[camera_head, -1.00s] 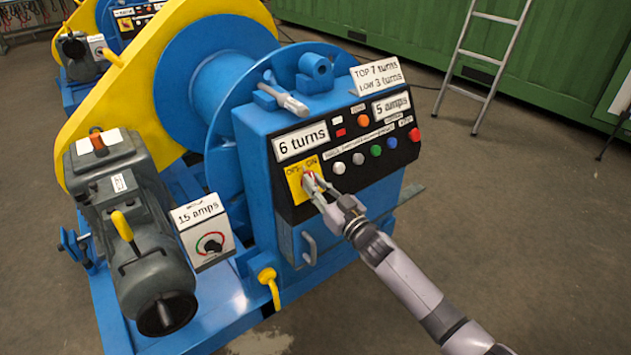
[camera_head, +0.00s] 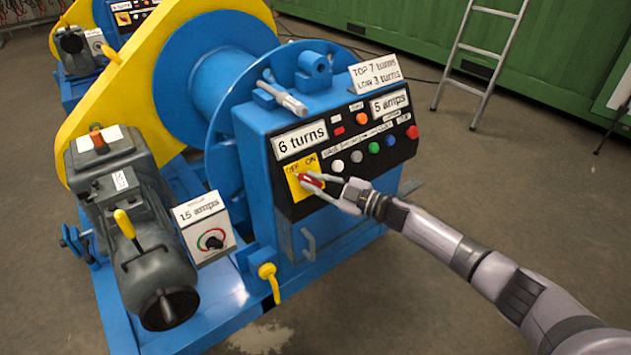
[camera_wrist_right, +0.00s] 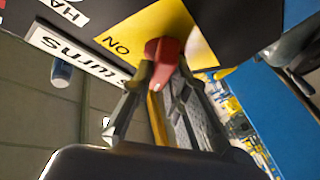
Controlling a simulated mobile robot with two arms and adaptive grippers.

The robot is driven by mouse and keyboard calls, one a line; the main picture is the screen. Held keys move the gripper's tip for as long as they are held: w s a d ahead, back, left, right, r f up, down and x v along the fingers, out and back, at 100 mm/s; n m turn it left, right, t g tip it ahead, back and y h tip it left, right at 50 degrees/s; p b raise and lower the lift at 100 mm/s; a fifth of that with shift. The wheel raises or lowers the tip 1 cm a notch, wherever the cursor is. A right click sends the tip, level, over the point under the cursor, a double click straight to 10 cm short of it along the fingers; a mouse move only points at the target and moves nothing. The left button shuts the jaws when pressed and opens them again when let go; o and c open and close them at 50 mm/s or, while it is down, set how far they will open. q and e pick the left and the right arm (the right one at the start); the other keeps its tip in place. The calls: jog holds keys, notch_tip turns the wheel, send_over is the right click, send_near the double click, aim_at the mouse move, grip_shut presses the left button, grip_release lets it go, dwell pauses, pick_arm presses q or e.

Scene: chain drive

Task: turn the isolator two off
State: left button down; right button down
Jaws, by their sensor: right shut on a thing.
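The isolator is a red rotary handle (camera_head: 312,181) on a yellow plate (camera_head: 293,170) marked OFF and ON, at the lower left of the black control panel. My right gripper (camera_head: 325,185) is shut on the red handle, reaching in from the right. In the right wrist view the red handle (camera_wrist_right: 161,62) sits between the two fingers (camera_wrist_right: 161,85), against the yellow plate (camera_wrist_right: 185,25) with ON readable. In the head view the handle lies tilted, its visible end toward the upper left. The fingers hide part of it. My left gripper is not in view.
The panel sits on a blue winch cabinet (camera_head: 262,225). Buttons including a green one (camera_head: 374,148) and a red one (camera_head: 412,132) lie right of the handle. A grey motor (camera_head: 125,215) and dial box (camera_head: 211,236) stand left.

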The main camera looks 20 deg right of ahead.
jog(key=shift+n, duration=0.4)
jog(key=c, duration=1.6)
grip_release()
jog(key=shift+o, duration=0.2)
jog(key=v, duration=1.2)
jog(key=shift+w+r+g, duration=0.15)
jog(key=shift+r+g, duration=0.05)
jog(key=shift+g, duration=0.1)
jog(key=shift+d, duration=0.15)
